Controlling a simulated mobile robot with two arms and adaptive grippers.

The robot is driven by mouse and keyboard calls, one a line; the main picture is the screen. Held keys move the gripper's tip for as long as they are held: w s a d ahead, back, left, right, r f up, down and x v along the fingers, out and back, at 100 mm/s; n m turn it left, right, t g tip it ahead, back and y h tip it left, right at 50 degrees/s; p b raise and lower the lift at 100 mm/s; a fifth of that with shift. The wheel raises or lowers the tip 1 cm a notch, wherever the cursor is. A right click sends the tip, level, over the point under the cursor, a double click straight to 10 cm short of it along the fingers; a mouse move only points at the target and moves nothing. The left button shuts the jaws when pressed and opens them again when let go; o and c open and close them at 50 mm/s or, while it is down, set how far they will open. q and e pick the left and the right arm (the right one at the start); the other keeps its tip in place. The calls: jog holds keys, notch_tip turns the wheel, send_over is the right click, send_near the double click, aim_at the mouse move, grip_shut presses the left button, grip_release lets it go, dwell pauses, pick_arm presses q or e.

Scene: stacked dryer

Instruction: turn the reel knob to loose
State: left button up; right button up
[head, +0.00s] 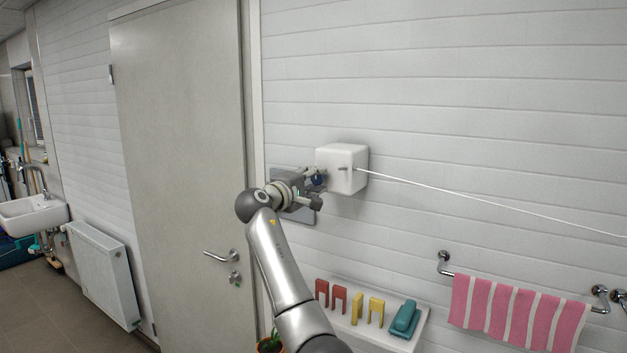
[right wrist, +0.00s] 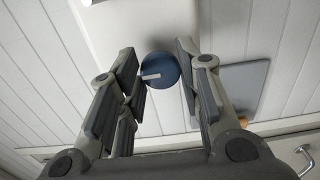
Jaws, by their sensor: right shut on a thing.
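The white reel box (head: 345,160) is fixed to the panelled wall, with a white line running from it to the right. The blue round knob (head: 319,182) is on its left side, mostly hidden by my right gripper (head: 318,180). In the right wrist view the knob (right wrist: 160,70) shows a short white mark pointing to the left. The pale body of the reel box (right wrist: 130,30) lies beyond it. My right gripper (right wrist: 159,82) is shut on the knob, with one finger on each side. My left gripper is not in view.
A grey plate (head: 303,214) is on the wall behind my right gripper. A door (head: 180,150) is to the left. Below are a white shelf (head: 345,326) with red and yellow pieces and a teal item, and a pink striped towel (head: 515,312) on a rail.

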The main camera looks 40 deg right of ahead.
dwell(0.3)
jog(key=o, duration=1)
jog(key=v, duration=1.2)
